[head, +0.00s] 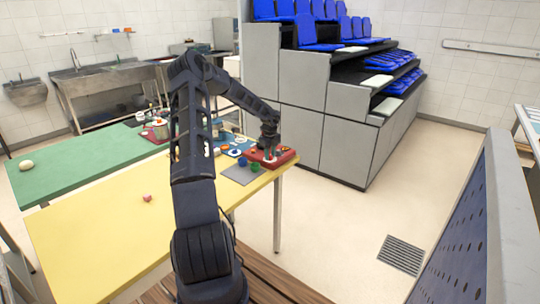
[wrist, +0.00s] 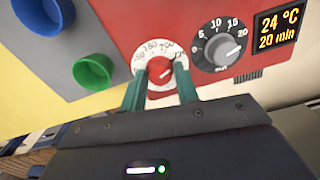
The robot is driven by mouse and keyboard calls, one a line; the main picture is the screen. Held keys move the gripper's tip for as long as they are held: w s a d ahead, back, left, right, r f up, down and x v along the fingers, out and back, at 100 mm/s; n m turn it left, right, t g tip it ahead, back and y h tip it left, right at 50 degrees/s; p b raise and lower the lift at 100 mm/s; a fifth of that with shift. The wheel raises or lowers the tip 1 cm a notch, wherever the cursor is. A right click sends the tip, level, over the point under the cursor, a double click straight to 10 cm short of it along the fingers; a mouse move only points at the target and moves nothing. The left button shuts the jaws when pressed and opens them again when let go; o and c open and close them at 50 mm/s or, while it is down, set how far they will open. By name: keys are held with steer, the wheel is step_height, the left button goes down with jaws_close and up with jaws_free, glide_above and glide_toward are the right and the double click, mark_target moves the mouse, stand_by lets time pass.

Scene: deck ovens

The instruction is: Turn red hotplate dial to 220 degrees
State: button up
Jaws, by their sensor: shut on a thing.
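The red hotplate (head: 285,156) sits on the far right corner of the yellow table, with my gripper (head: 268,150) down over its front panel. In the wrist view, the red dial (wrist: 160,71) sits on a white round scale whose visible numbers include 180 and 200. My gripper (wrist: 160,85) has its two green fingers on either side of the red dial and is shut on it. The dial's white pointer line is tilted. Part of the scale is hidden by the fingers. The display (wrist: 277,29) reads 24 °C and 20 min.
A grey timer knob (wrist: 221,47) marked 0 to 20 is close to the right of the red dial. Blue (wrist: 45,15) and green (wrist: 94,71) round cups stand on a grey mat (wrist: 85,35) to the left. A yellow table (head: 90,240) extends left.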

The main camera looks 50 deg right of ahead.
steer(key=o, duration=1)
steer(key=shift+c, duration=0.2)
steer(key=shift+r, duration=0.1)
step_height(320, 180, up, 11)
steer(key=shift+w, duration=0.1)
stand_by(0.4)
